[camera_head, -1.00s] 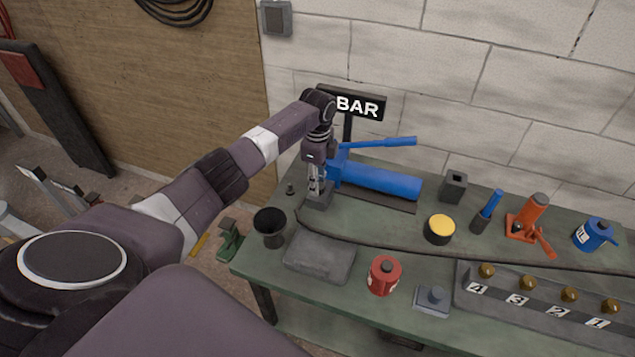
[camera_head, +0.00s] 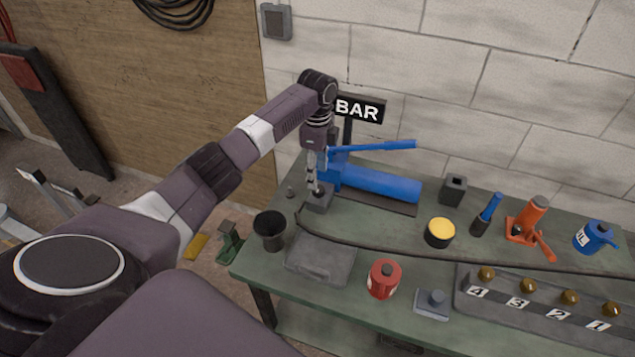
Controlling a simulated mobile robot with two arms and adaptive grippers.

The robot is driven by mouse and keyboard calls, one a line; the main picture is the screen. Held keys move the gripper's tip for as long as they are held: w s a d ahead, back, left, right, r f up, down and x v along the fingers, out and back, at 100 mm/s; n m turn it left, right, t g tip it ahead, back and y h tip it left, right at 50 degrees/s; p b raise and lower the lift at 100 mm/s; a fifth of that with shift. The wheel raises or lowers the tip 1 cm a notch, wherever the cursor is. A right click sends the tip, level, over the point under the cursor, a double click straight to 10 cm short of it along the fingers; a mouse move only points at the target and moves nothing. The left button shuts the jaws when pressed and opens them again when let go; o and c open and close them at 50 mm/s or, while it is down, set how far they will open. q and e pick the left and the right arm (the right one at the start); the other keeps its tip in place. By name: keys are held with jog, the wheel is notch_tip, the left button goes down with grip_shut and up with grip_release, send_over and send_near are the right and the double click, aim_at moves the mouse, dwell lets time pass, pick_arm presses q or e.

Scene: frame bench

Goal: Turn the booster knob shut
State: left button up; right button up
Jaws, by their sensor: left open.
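The blue hand pump (camera_head: 378,182) lies at the back left of the bench, with its blue lever (camera_head: 375,147) above the cylinder. At its left end is a small grey block (camera_head: 318,205) with a dark knob (camera_head: 319,192) on top, partly hidden. I cannot tell for sure that this is the booster knob, nor how far it is turned. My left gripper (camera_head: 312,188) is open and points down at the knob, right over or beside it. Contact cannot be made out. My right gripper is not in view.
The BAR sign (camera_head: 358,108) stands behind the pump. A dark cup (camera_head: 269,230), a grey plate (camera_head: 320,260) and a red can (camera_head: 382,278) are in front. A black hose (camera_head: 420,255) crosses the bench. A numbered rack (camera_head: 540,305) is at right.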

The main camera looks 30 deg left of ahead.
pick_arm(q)
notch_tip(320, 180, up, 7)
jog(key=shift+f, duration=0.15)
jog(key=shift+f, duration=0.1)
dwell(0.5)
